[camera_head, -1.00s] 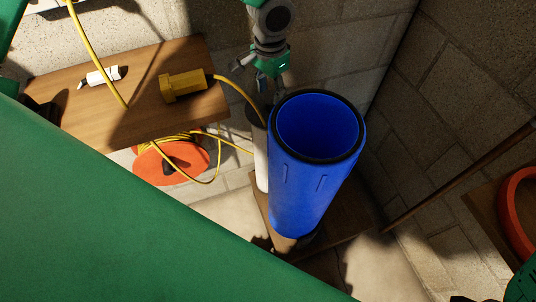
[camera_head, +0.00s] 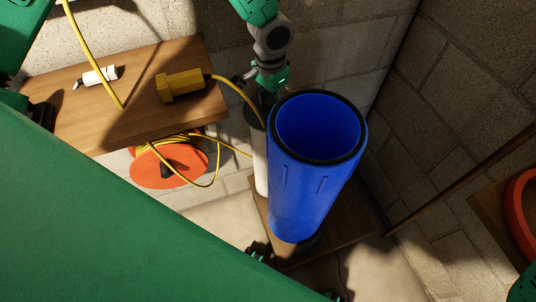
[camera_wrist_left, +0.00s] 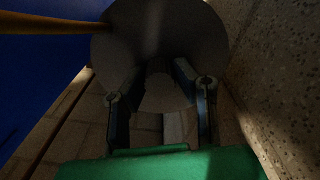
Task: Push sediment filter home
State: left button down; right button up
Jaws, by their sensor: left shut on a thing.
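A slim white cylinder (camera_head: 260,165) with a dark upper end stands close behind the left side of the big blue tank (camera_head: 316,190). I take it to be the sediment filter or its housing. My left gripper (camera_head: 262,97) is at its top, pointing down, partly hidden behind the tank's rim. In the left wrist view, the two fingers of my left gripper (camera_wrist_left: 158,98) are over a round grey top (camera_wrist_left: 150,45), with a paler rounded piece between them. How deep the filter sits is hidden.
A wooden shelf (camera_head: 150,125) at the left holds a yellow block (camera_head: 182,85) and a small white fitting (camera_head: 97,76). A yellow cable (camera_head: 235,86) runs close to my left gripper. An orange reel (camera_head: 168,165) lies below. Block walls stand behind and right.

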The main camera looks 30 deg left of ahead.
pick_arm(q)
notch_tip(320, 180, up, 51)
jog(key=p, duration=2.8)
jog(key=shift+r+p, duration=0.2)
jog(key=shift+p, duration=0.1)
pick_arm(e)
notch_tip(320, 180, up, 29)
pick_arm(q)
jog(key=shift+w+d, duration=0.1)
pick_arm(e)
jog(key=shift+o, duration=0.5)
